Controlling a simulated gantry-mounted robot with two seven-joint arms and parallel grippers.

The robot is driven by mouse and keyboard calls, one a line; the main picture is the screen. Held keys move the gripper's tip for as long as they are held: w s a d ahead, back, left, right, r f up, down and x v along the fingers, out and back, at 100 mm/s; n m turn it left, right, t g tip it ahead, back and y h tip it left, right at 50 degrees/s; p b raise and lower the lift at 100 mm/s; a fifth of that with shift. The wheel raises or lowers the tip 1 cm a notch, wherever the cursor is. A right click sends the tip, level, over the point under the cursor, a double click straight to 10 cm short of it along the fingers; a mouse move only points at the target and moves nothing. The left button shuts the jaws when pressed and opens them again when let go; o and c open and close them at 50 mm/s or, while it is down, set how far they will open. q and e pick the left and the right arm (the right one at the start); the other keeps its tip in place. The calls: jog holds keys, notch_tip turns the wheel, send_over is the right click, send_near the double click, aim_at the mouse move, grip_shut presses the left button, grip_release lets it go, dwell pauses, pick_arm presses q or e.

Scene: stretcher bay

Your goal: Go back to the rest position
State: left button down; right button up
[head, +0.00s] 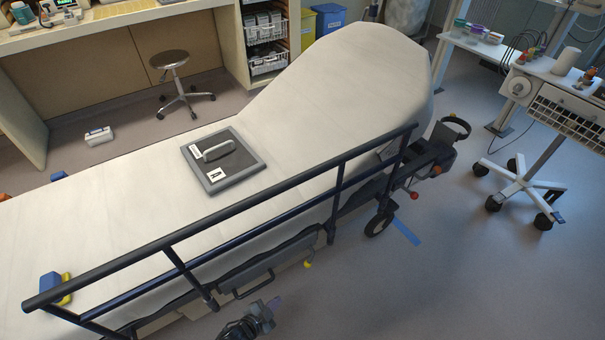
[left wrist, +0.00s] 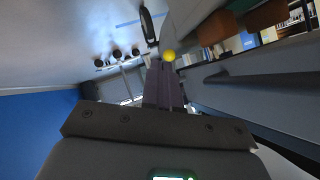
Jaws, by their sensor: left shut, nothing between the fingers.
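My left gripper (head: 264,312) is low in the head view, beside the near side of the stretcher and below its side rail. It is shut and empty. In the left wrist view its fingers (left wrist: 164,85) are together, with nothing between them. The stretcher has a white mattress (head: 330,95) and a raised backrest. Its dark side rail (head: 260,197) stands up between the mattress and my left gripper. A dark square plate with a handle (head: 222,162) lies flat on the mattress. My right gripper is in neither view.
A blue and yellow block (head: 52,287) sits near the rail's left end. A yellow knob (head: 308,264) shows under the rail, also in the left wrist view (left wrist: 169,56). A wheeled cart (head: 560,100) stands at the right, a stool (head: 172,75) behind. Floor at the lower right is clear.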

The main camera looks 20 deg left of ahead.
pick_arm(q)
jog(key=s+d+r+n+p, duration=0.1)
jog(key=s+d+r+p, duration=0.1)
jog(key=s+p, duration=0.25)
jog(key=s+d+r+n+g+p, duration=0.15)
jog(key=r+p, duration=0.25)
jog(key=r, duration=0.6)
jog(key=s+d+r+n+p, duration=0.1)
jog(key=d+r+n+p, duration=0.2)
jog(key=r, duration=0.7)
jog(key=s+a+r+n+g+y+p, duration=0.1)
jog(key=s+a+r+g, duration=0.3)
jog(key=r, duration=0.4)
jog(key=s+a+r+n+g+y+p, duration=0.1)
jog(key=s+a+r+g+y+p, duration=0.2)
jog(key=s+r, duration=0.35)
notch_tip(320, 180, up, 39)
jog(key=h+p, duration=0.1)
jog(key=p, duration=3.5)
notch_tip(320, 180, down, 75)
jog(key=b, duration=7.4)
jog(key=shift+w+a+f+t+b, duration=0.15)
jog(key=shift+w+a+t+b, duration=0.2)
jog(key=shift+a, duration=0.1)
